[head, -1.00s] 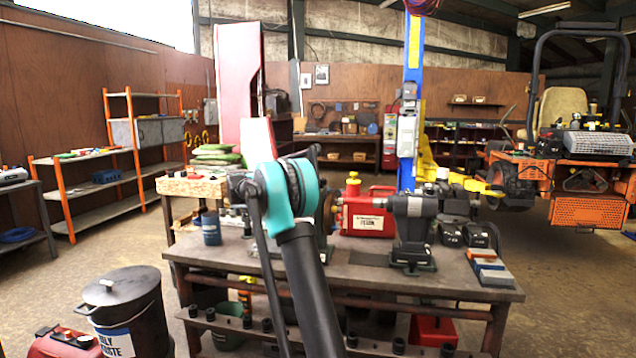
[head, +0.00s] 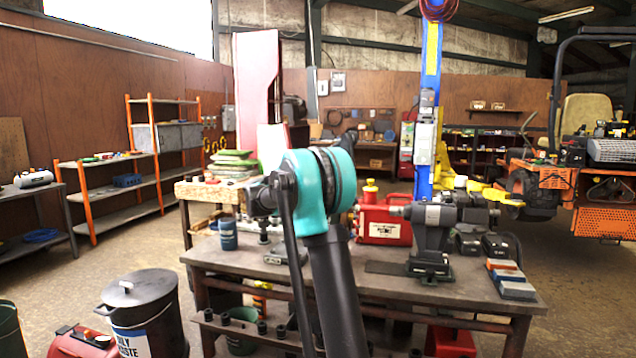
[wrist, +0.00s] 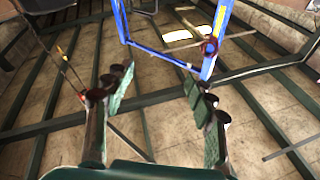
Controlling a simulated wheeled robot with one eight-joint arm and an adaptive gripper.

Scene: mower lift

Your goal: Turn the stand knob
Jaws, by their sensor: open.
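I cannot make out the stand knob in either view. A blue lift post (head: 427,110) with yellow arms stands behind the workbench in the head view. Its blue frame (wrist: 215,35) shows at the top of the wrist view. My gripper (wrist: 155,85) is open and empty, its dark and green jaws wide apart and pointing up toward the roof beams. In the head view my black and teal arm rises before the bench and the gripper is not clearly visible.
The workbench (head: 385,283) carries a red can (head: 384,222), a vise (head: 433,240) and several blocks. A black waste bin (head: 143,308) stands at front left. An orange mower (head: 588,212) is at right. Orange-framed shelves (head: 140,180) line the left wall. Floor is open at left.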

